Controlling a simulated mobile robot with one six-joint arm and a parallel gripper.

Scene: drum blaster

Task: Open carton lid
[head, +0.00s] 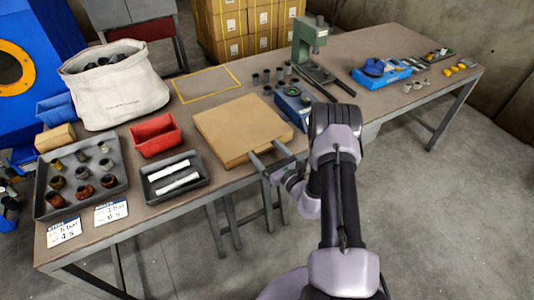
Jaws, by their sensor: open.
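The carton (240,130) is a flat tan box near the front edge of the table, and its top looks closed. My gripper (268,156) is at the carton's front right corner, with its two fingers spread apart and pointing left toward the box. The fingertips are at or very near the carton's front edge; I cannot tell whether they touch it. The gripper looks empty. My arm comes in from the lower right and hides part of the table's front edge.
A blue device (294,104) stands close to the carton's right side. A red bin (155,135) and a dark tray with white strips (150,196) are to its left. A tray of metal cups (50,205) is further left. A green press (309,45) stands behind.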

